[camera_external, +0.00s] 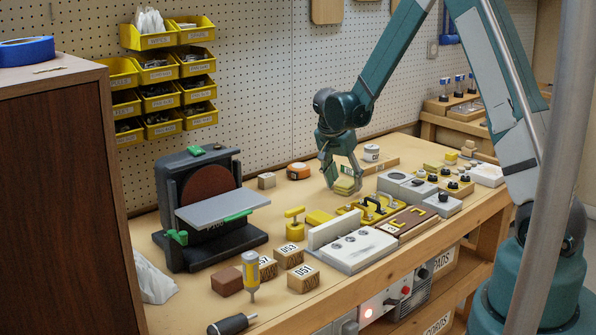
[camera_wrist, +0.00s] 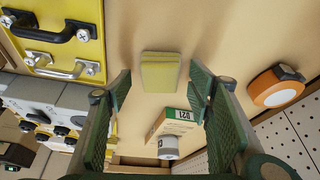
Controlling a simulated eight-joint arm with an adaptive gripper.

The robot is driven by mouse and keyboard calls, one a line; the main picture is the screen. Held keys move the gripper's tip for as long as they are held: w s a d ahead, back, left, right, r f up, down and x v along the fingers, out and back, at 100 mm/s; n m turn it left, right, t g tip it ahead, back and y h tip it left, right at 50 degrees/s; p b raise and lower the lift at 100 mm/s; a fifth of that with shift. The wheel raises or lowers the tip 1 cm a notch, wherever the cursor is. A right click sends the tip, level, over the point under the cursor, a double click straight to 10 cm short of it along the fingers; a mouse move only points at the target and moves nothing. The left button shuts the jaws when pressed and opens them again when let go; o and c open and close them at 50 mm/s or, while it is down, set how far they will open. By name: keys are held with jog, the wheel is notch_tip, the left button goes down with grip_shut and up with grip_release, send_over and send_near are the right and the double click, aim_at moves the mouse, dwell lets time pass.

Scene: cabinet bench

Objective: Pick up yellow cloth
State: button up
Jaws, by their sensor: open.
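The yellow cloth (camera_external: 344,187) looks like a small folded stack and lies flat on the bench, under my gripper. It also shows in the wrist view (camera_wrist: 160,72), at the upper middle, just beyond the gap between the fingers. My gripper (camera_external: 343,178) points down over the cloth with its fingers apart. In the wrist view my gripper (camera_wrist: 161,82) has one finger on each side of the gap and nothing held between them. In the external view the fingers partly hide the cloth. I cannot tell how high the fingertips are above the bench.
A labelled box (camera_wrist: 181,122) and a white jar (camera_external: 371,152) are nearby. A disc sander (camera_external: 208,205) stands at far left.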

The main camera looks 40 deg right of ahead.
aim_at(339, 181)
jog(key=shift+c, duration=0.4)
jog(key=c, duration=0.8)
jog(key=shift+r+p, duration=0.8)
jog(key=shift+r, duration=4.2)
